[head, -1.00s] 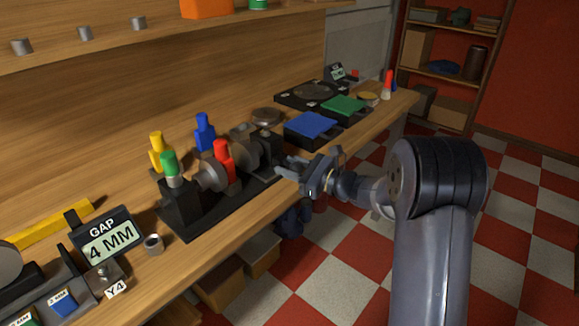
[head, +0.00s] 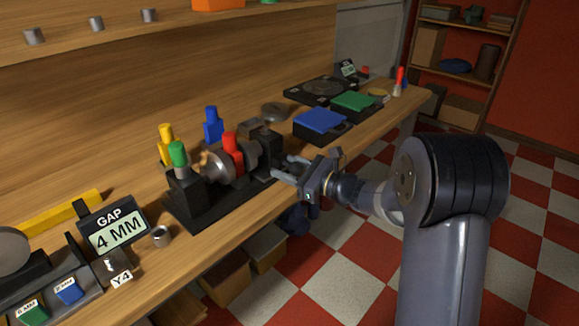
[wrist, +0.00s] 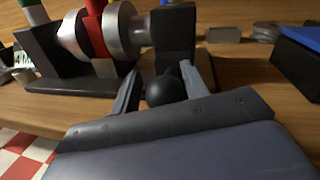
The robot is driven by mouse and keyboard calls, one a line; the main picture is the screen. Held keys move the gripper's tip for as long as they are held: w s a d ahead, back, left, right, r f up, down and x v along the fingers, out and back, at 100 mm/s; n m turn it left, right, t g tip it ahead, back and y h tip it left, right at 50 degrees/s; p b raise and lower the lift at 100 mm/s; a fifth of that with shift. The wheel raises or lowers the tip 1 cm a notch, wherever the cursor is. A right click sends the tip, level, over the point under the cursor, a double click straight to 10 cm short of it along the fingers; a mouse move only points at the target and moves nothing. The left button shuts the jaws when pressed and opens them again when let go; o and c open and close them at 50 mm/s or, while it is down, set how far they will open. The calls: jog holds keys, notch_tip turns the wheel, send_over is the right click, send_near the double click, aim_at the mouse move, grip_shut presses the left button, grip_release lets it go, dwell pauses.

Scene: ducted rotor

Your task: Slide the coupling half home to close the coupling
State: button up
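The coupling rig stands on a black base (head: 205,208) on the bench. Its grey metal coupling discs (head: 243,157) lie between black end blocks, and also show in the wrist view (wrist: 122,30). A red-capped piece (head: 232,146) stands between the discs, seen again in the wrist view (wrist: 95,25). My gripper (head: 282,166) is at the rig's right end, beside the right block (head: 265,146). In the wrist view its fingers (wrist: 160,82) are apart, with a black round knob (wrist: 166,91) between them. I cannot tell whether they touch it.
A sign reading GAP 4 MM (head: 116,231) stands left of the rig. Green (head: 178,154), yellow (head: 166,137) and blue (head: 212,126) capped pieces stand around the rig's left side. A blue-topped box (head: 321,122) stands to the right. Open floor lies in front of the bench.

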jog(key=v, duration=1)
jog(key=shift+s+d, duration=0.25)
jog(key=shift+d, duration=0.1)
jog(key=x, duration=1.1)
jog(key=shift+w, duration=0.2)
jog(key=shift+w+d, duration=0.25)
jog(key=shift+d, duration=0.1)
jog(key=shift+s+r, duration=0.1)
